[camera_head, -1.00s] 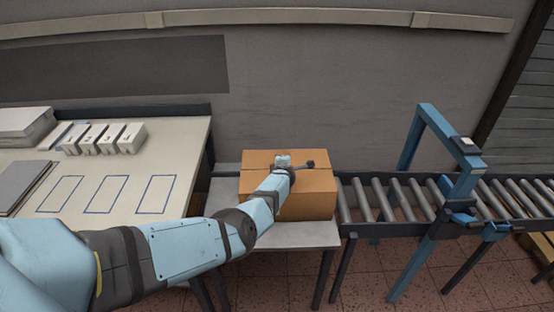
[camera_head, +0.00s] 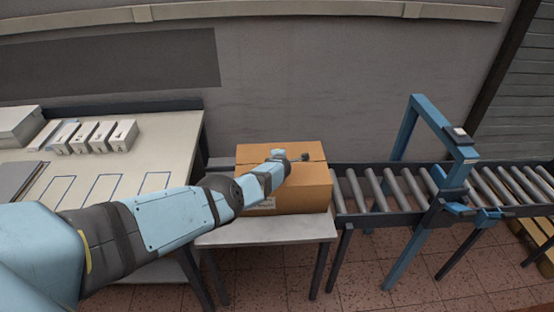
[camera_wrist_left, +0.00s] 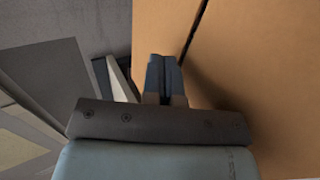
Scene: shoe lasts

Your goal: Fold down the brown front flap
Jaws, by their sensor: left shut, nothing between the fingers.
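The brown cardboard box (camera_head: 312,195) stands on a small grey table. Its top looks closed, with the front flap (camera_head: 309,173) lying about flat and a dark seam between it and the back flap (camera_head: 262,150). My left arm reaches over the front left of the box and hides part of the flap. My left gripper (camera_head: 305,157) is at the box top near the seam. In the left wrist view its fingers (camera_wrist_left: 166,75) are shut and empty beside the brown cardboard (camera_wrist_left: 255,70); I cannot tell whether they touch it. My right gripper is not in view.
A roller conveyor (camera_head: 385,190) with a blue frame (camera_head: 412,125) adjoins the table (camera_head: 280,232) on the right. A pale worktable (camera_head: 165,150) with several white-grey boxes (camera_head: 97,137) is on the left. A wall stands close behind the box.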

